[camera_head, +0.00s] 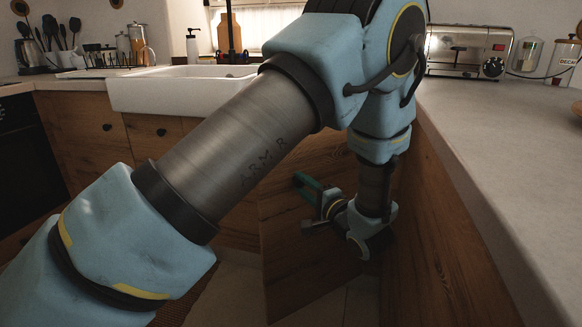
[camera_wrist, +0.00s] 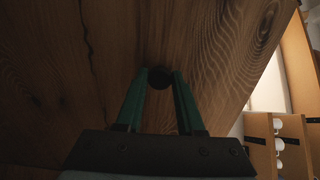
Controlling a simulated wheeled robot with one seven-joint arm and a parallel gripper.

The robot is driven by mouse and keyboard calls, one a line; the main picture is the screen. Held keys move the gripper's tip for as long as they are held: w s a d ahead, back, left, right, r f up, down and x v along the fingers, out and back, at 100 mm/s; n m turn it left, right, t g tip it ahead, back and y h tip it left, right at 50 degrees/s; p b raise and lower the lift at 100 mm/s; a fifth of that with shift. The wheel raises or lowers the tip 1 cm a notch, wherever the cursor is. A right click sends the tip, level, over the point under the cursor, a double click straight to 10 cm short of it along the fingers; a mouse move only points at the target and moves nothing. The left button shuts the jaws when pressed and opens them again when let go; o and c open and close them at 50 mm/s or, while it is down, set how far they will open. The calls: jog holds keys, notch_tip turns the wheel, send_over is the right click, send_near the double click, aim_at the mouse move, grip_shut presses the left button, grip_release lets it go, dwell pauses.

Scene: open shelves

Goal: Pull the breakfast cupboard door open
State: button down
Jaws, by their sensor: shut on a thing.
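The cupboard door (camera_head: 288,255) is a brown wood-grain panel low in the middle of the head view, standing at an angle to the cabinets. In the wrist view the door (camera_wrist: 215,60) fills most of the picture. A small round dark knob (camera_wrist: 159,78) sits on it. My gripper (camera_head: 302,182) is at the door's face, its green fingers on both sides of the knob and shut on it. In the head view the knob is hidden. In the wrist view an opening shows past the door's right edge, so the door is at least partly open.
Wooden shelves (camera_wrist: 262,155) with white items (camera_wrist: 279,144) show right of the door. A grey counter (camera_head: 505,150) with a toaster (camera_head: 468,52) runs along the right. A white sink (camera_head: 170,90) is at the back. A dark oven (camera_head: 25,150) is at the left.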

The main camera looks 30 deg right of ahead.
jog(key=shift+s+d+n+y+p, duration=0.2)
jog(key=shift+s+n+y+p, duration=0.15)
jog(key=shift+s, duration=0.45)
jog(key=shift+s+d+n+y+p, duration=0.2)
jog(key=shift+s+y, duration=0.25)
jog(key=shift+s, duration=0.35)
jog(key=c, duration=0.5)
grip_release()
jog(key=shift+c, duration=0.2)
